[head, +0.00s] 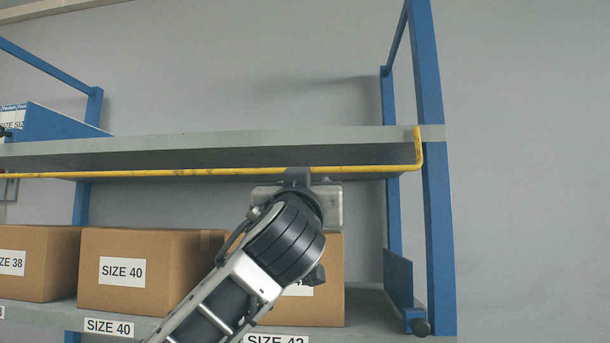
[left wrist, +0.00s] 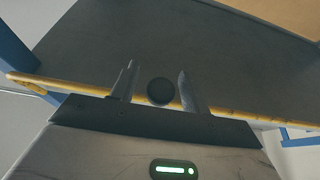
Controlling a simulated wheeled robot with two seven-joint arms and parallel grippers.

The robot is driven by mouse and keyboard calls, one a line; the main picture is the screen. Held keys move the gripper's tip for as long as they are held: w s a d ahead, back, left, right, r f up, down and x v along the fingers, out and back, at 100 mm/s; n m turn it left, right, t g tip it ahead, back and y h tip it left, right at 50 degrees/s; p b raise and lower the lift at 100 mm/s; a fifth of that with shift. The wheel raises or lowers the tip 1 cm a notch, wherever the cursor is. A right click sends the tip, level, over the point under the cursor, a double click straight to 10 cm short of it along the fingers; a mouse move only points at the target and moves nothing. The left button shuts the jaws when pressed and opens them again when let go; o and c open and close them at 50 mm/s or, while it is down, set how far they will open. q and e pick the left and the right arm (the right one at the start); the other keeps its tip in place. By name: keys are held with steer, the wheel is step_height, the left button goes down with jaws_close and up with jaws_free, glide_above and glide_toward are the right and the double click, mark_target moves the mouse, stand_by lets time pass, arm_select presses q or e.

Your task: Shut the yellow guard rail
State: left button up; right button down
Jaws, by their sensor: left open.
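The yellow guard rail (head: 210,171) runs along the front of the upper shelf (head: 250,141), low at its edge. Its right end bends up near the right blue post. My left gripper (head: 297,177) is at the rail, right of its middle, and its dark tip overlaps the bar in the head view. In the left wrist view the rail (left wrist: 232,111) crosses behind or between the two spread fingers of my left gripper (left wrist: 157,80). A dark round piece (left wrist: 160,92) shows between the fingers and hides part of the rail. I cannot tell whether they touch it. My right gripper is out of view.
The blue right post (head: 437,200) stands right of the rail's end. The wall right of it is bare.

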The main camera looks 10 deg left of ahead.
arm_select(q)
steer(key=shift+w+r, duration=0.1)
steer(key=shift+w, duration=0.1)
jaws_close()
steer(key=shift+s, duration=0.15)
